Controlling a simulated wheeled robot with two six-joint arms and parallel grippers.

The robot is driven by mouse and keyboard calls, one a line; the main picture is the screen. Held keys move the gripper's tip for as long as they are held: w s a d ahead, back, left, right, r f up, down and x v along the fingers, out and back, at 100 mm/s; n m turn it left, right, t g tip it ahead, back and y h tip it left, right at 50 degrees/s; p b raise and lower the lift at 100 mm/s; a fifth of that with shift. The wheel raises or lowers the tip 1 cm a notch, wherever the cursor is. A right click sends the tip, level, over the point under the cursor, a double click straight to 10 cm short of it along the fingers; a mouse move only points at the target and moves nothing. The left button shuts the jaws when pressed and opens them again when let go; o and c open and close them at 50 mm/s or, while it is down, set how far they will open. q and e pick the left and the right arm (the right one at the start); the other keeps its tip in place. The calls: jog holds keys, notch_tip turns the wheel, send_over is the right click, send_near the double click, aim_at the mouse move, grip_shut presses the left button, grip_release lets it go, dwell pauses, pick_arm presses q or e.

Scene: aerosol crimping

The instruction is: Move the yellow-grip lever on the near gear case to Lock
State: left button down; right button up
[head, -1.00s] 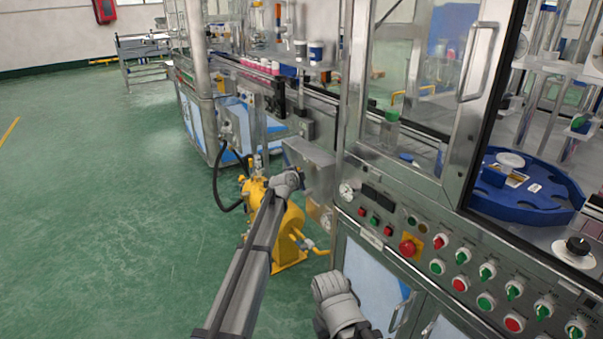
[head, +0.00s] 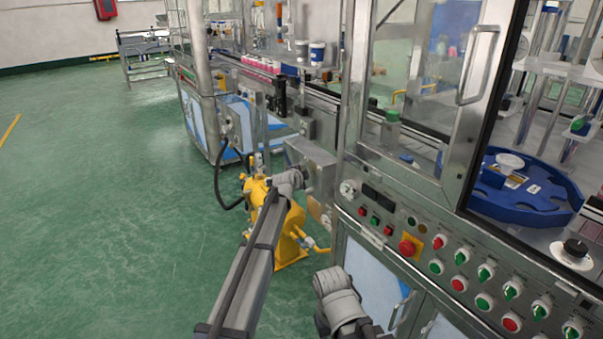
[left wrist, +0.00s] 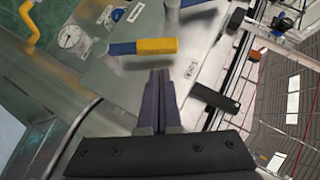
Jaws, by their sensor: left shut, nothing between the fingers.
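The yellow-grip lever (left wrist: 157,46) lies level across the steel face of the near gear case (left wrist: 110,75) in the left wrist view, with a blue section at its left end. My left gripper (left wrist: 160,74) is shut and empty. Its fingertips appear just below the yellow grip in that view; I cannot tell whether they touch it. In the head view my left gripper (head: 303,176) is small, at the steel gear case (head: 312,153), and my wrist partly covers it; the lever cannot be made out there. My right arm shows at the bottom, but its gripper does not.
A round gauge (left wrist: 70,36) and small label plates (left wrist: 194,70) are on the case face. A dark bar (left wrist: 215,98) lies right of my fingers. A yellow machine (head: 290,245) stands below the case. A control panel (head: 430,250) is at right. Green floor at left is clear.

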pick_arm(q)
jog(key=d+p+v, duration=0.1)
jog(key=p+v, duration=0.2)
jog(key=v, duration=0.8)
jog(key=shift+s+p, duration=0.25)
jog(key=shift+p, duration=0.15)
jog(key=shift+r, duration=0.15)
